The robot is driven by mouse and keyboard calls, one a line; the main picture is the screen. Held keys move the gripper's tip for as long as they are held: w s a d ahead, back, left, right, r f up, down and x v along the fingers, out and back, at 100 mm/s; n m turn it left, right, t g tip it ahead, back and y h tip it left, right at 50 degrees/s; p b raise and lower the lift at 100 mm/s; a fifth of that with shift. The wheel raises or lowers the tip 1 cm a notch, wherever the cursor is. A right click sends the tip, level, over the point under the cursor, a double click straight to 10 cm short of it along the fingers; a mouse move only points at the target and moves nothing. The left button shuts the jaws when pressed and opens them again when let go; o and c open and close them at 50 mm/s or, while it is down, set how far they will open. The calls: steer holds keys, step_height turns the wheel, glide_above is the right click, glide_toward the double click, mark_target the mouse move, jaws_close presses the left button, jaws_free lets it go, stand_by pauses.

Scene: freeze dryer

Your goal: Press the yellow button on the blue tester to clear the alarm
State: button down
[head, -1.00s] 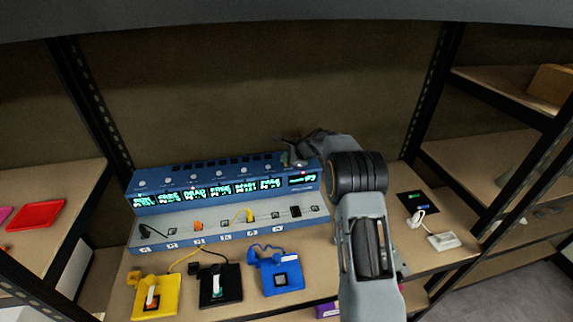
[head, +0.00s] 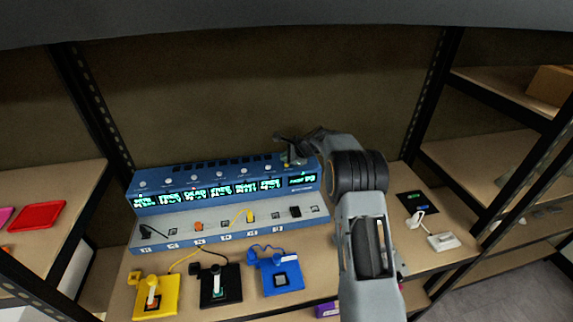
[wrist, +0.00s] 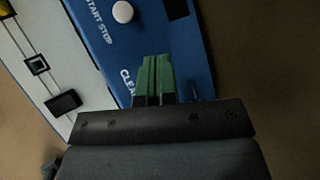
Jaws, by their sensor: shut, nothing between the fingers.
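The blue tester (head: 150,181) stands on the shelf with a row of lit displays along its front. In the wrist view its blue panel (wrist: 190,45) fills the middle, with a white round button (wrist: 122,12) beside "START STOP" lettering. My gripper (head: 294,163) is at the tester's right end, over the top panel. In the wrist view my gripper (wrist: 154,58) has its green fingertips shut together and empty, over the panel beside partly covered "CLEA" lettering. The yellow button is not clearly visible; the fingers hide the spot by that lettering. I cannot tell whether they touch the panel.
Yellow (head: 155,300), black (head: 220,287) and blue (head: 282,279) battery-like blocks with cables lie in front of the tester. A white device (head: 443,242) lies right of my arm. Dark shelf posts stand left and right. A red tray (head: 37,215) is on the left shelf.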

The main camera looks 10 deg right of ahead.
mark_target(288, 171)
step_height(288, 171, up, 6)
steer(key=p, duration=0.4)
steer(key=shift+p, duration=0.3)
stand_by(0.7)
steer(key=s+f+n, duration=0.1)
steer(key=s+f+n+g, duration=0.1)
steer(key=f, duration=0.1)
steer(key=shift+s+f+n, duration=0.15)
steer(key=shift+s+n, duration=0.1)
steer(key=shift+n, duration=0.15)
steer(key=s+r+n+h, duration=0.2)
steer(key=s+r+n, duration=0.2)
steer(key=s, duration=0.8)
steer(key=s+r+n+h, duration=0.2)
steer(key=s+r+n, duration=0.2)
steer(key=s, duration=0.9)
steer(key=s+r+n+g+h, duration=0.1)
steer(key=s+r+n, duration=0.4)
steer(key=s, duration=0.8)
steer(key=shift+s+n+h, duration=0.25)
steer(key=shift+n+h, duration=0.35)
steer(key=shift+n, duration=0.8)
